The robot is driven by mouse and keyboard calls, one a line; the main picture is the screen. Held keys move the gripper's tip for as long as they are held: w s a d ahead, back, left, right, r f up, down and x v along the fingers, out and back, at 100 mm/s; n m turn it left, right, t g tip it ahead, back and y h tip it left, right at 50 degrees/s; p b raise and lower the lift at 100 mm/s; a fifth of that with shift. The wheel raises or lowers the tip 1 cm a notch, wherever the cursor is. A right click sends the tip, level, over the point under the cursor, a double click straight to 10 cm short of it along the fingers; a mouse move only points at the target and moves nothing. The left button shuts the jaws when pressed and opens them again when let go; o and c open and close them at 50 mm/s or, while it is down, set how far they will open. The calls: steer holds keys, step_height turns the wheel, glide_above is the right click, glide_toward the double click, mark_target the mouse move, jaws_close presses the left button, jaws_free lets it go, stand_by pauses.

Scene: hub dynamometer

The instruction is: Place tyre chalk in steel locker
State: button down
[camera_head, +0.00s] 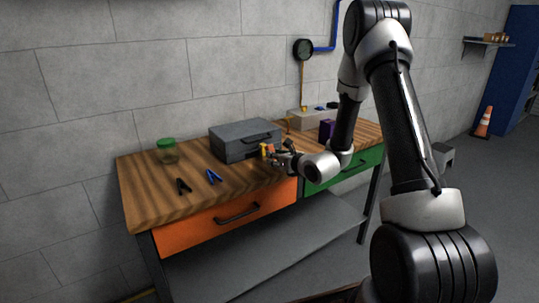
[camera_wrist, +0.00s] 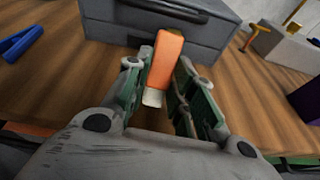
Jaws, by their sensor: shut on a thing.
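My gripper (camera_wrist: 158,82) is shut on an orange stick with a pale end, which looks like the tyre chalk (camera_wrist: 166,58). The chalk stands between the green-sided fingers, just in front of the grey toolbox. In the head view my gripper (camera_head: 276,155) is low over the workbench, by the toolbox's front right, with a small orange patch of the chalk (camera_head: 270,149) showing. I cannot tell whether the chalk touches the bench. A tall blue cabinet (camera_head: 520,65), likely the steel locker, stands at the far right; its front is only partly in view.
The grey toolbox (camera_head: 243,141) sits on the wooden workbench (camera_head: 146,203). A green-lidded jar (camera_head: 167,151), black clip (camera_head: 183,186) and blue clip (camera_head: 214,176) lie left. A purple box (camera_head: 326,130) stands right. An orange cone (camera_head: 483,122) stands on the floor near the cabinet.

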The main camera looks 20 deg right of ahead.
steer(key=x, duration=0.2)
steer(key=r+x, duration=0.1)
steer(key=x, duration=0.1)
steer(key=shift+w+a, duration=0.1)
steer(key=shift+w, duration=0.05)
steer(key=shift+f, duration=0.1)
steer(key=shift+f, duration=0.15)
steer(key=c, duration=1.2)
jaws_free()
